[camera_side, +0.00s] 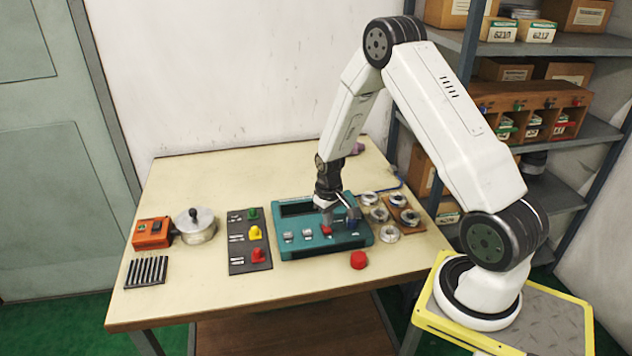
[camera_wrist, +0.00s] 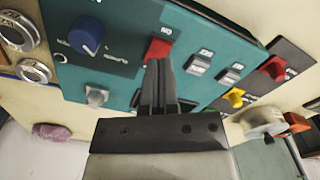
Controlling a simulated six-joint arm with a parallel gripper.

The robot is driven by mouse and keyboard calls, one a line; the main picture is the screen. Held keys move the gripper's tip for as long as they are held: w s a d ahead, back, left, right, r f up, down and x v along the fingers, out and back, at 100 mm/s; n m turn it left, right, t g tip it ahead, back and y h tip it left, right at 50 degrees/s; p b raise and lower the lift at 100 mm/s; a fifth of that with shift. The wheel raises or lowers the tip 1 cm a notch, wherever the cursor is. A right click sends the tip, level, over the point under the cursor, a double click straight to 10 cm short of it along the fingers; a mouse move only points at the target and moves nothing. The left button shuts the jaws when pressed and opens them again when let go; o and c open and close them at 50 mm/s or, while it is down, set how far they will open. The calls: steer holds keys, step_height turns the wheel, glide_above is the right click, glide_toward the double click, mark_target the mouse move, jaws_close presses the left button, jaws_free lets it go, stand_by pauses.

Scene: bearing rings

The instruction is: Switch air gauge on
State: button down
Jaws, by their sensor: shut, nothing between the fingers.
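The air gauge appears to be the teal box (camera_side: 290,250) in the middle of the table; it also fills the upper part of the wrist view (camera_wrist: 122,84). On its face are a red switch (camera_wrist: 158,48), two pale grey switches (camera_wrist: 197,64), a blue knob (camera_wrist: 87,35) and a small grey knob (camera_wrist: 97,96). My gripper (camera_wrist: 158,64) is shut and empty, its fingertips at the red switch's near edge; I cannot tell whether they touch. In the side view my gripper (camera_side: 327,218) points down over the red switch (camera_side: 327,230).
A dark panel (camera_side: 238,259) with green, yellow and red levers stands left of the box. Left of it are a lidded pot (camera_side: 196,228) and an orange box (camera_side: 152,233). Metal rings (camera_side: 390,234) lie close on the right. A red button (camera_side: 358,260) sits in front.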

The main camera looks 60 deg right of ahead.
mark_target(327, 231)
steer(key=shift+f, duration=1.25)
stand_by(1.4)
steer(key=shift+r, duration=3.55)
steer(key=shift+a+r, duration=0.15)
steer(key=shift+a, duration=0.1)
steer(key=s+a+r+n+t, duration=0.1)
steer(key=s+a+r, duration=0.4)
steer(key=a, duration=0.4)
steer(key=s+a+r+n+t, duration=0.1)
steer(key=s+a+r, duration=0.3)
steer(key=a, duration=0.5)
steer(key=shift+s+r+n+t, duration=0.35)
steer(key=shift+r+n, duration=0.15)
steer(key=shift+r, duration=0.45)
